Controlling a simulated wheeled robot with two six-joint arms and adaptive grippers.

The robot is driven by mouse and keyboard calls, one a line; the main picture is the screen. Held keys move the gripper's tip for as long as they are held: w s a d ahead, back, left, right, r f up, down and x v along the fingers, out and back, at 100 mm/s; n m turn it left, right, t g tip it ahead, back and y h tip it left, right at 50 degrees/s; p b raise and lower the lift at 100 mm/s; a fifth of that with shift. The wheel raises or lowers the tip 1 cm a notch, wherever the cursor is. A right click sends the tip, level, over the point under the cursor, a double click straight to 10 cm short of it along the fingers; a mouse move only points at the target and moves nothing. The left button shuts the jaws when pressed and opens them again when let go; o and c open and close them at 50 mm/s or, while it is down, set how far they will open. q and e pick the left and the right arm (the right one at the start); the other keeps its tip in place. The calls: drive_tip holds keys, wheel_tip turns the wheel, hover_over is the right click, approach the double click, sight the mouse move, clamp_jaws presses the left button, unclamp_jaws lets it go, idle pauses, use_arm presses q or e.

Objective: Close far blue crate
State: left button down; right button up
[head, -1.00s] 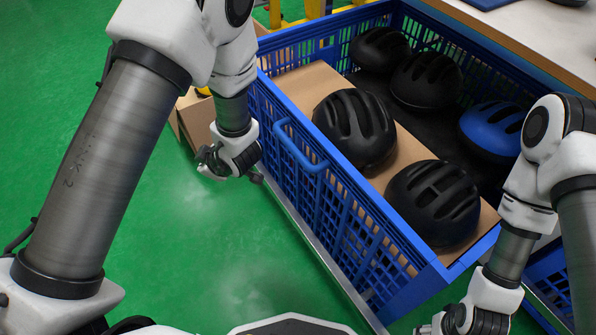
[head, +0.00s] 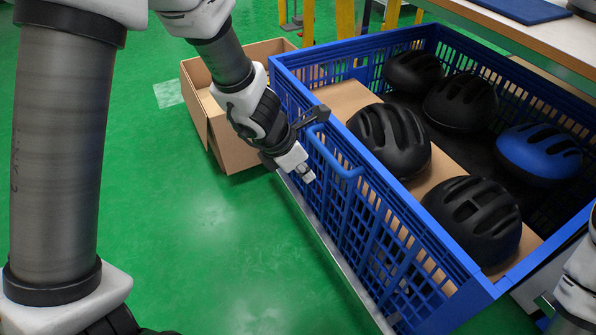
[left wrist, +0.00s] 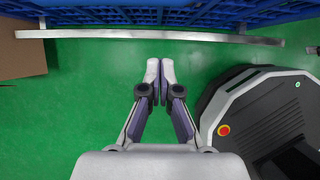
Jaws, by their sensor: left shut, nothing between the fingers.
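A large blue lattice crate (head: 374,212) stands open at the top in the middle and right of the head view. It holds black helmets and one blue helmet, with brown cardboard under some of them. Its left side carries a blue handle (head: 340,166). My left gripper (head: 304,174) is shut and empty beside that side, close to the handle; contact cannot be told. In the left wrist view the two fingers (left wrist: 160,73) are together over green floor, with blue lattice (left wrist: 190,17) along the top. Only part of my right arm shows at the lower right; its fingers are out of frame.
A brown cardboard box (head: 236,154) stands on the floor behind my left gripper. A metal rail (head: 337,258) runs along the crate's lower left side. A table (head: 560,38) stands behind the crate. The green floor at left is free.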

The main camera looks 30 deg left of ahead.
use_arm(q)
drive_tip(key=w+d, duration=0.1)
drive_tip(key=w+d+f+p, duration=0.1)
drive_tip(key=w+d, duration=0.1)
drive_tip(key=w, duration=0.1)
drive_tip(key=shift+f, duration=0.2)
use_arm(e)
drive_tip(key=shift+r, duration=0.25)
use_arm(q)
drive_tip(key=shift+p, duration=0.3)
